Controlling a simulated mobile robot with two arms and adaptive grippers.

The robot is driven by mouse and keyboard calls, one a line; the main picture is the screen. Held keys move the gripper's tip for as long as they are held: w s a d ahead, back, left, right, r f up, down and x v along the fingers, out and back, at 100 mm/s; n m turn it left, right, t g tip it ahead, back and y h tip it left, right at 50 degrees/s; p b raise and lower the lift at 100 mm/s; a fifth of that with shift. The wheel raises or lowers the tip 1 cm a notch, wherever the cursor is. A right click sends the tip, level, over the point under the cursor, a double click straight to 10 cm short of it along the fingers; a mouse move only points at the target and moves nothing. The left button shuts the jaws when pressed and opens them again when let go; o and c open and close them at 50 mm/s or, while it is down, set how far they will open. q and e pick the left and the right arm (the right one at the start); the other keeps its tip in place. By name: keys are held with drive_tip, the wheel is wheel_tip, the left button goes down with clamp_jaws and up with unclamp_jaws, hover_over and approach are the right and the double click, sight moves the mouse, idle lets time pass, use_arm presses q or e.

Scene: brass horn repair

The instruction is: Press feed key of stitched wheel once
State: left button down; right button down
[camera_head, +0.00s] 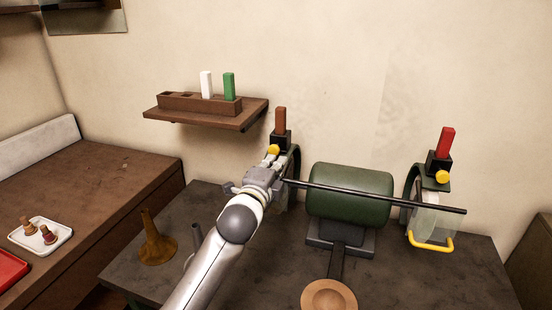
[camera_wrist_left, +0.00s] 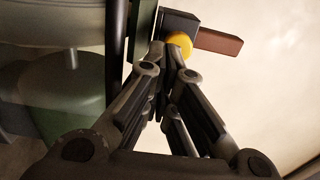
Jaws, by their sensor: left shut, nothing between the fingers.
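A buffing machine with a green motor (camera_head: 350,194) stands on the dark bench. At its left end, a black holder (camera_head: 281,139) carries a brown bar (camera_head: 281,120) and a round yellow key (camera_head: 273,149). At its right end, a similar holder carries a red bar (camera_head: 446,142) and a yellow key (camera_head: 442,177). My left gripper (camera_head: 270,157) is shut and empty at the left key. In the left wrist view its fingertips (camera_wrist_left: 169,52) meet just before the yellow key (camera_wrist_left: 181,44); whether they touch cannot be told. My arm mostly hides the left wheel. My right gripper is not in view.
A black rod (camera_head: 376,196) crosses before the motor. A yellow handle (camera_head: 431,247) sits below the pale right wheel (camera_head: 428,224). A brass funnel-like piece (camera_head: 156,245) and a round wooden piece (camera_head: 329,296) are near my arm. A shelf (camera_head: 205,113) holds white and green bars.

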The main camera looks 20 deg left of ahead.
use_arm(q)
drive_tip(key=shift+w, duration=0.4)
